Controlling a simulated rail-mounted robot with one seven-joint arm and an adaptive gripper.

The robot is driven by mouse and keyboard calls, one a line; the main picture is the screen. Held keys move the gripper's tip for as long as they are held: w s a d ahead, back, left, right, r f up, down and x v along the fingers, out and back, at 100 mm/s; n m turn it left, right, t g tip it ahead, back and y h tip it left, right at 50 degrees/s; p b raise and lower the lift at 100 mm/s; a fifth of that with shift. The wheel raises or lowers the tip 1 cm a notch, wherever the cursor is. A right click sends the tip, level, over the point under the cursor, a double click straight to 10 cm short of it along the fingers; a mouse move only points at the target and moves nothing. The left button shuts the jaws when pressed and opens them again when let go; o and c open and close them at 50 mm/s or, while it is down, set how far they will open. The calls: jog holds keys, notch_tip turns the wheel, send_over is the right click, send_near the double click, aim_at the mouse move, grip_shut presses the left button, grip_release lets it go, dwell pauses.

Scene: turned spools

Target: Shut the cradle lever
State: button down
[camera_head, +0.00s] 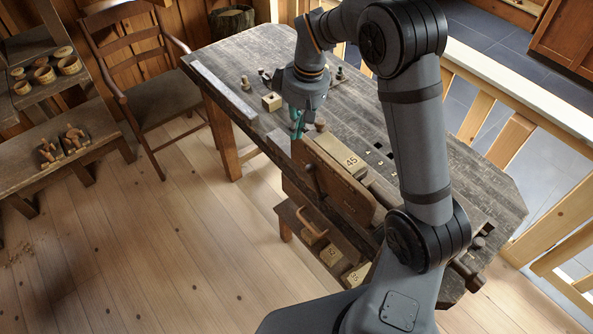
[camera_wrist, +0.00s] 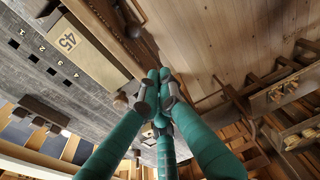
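I cannot tell for sure which part is the cradle lever. A wooden vice-like jaw (camera_head: 345,195) hangs on the near long side of the workbench (camera_head: 350,110), with a dark bar handle (camera_head: 310,178) on its face. A pale block marked 45 (camera_head: 352,163) lies along the bench edge behind the jaw; it also shows in the wrist view (camera_wrist: 85,52). A round wooden knob (camera_head: 321,125) is at the block's far end. My gripper (camera_head: 297,132), with three teal fingers, points down beside the knob. In the wrist view its fingertips (camera_wrist: 160,85) meet, with nothing visible between them.
Under the bench, a shelf holds a curved handle (camera_head: 312,224) and numbered blocks (camera_head: 331,255). A chair (camera_head: 150,80) and side benches stand left.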

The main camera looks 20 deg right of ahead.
jog(key=shift+w+a, duration=0.2)
jog(key=shift+a, duration=0.25)
jog(key=shift+f, duration=0.1)
notch_tip(320, 180, down, 9)
jog(key=s+d+p, duration=0.1)
jog(key=s+p, duration=0.1)
jog(key=p, duration=0.3)
jog(key=shift+s, duration=0.15)
jog(key=shift+d, duration=0.1)
jog(key=shift+f+b, duration=0.1)
jog(key=shift+b, duration=0.55)
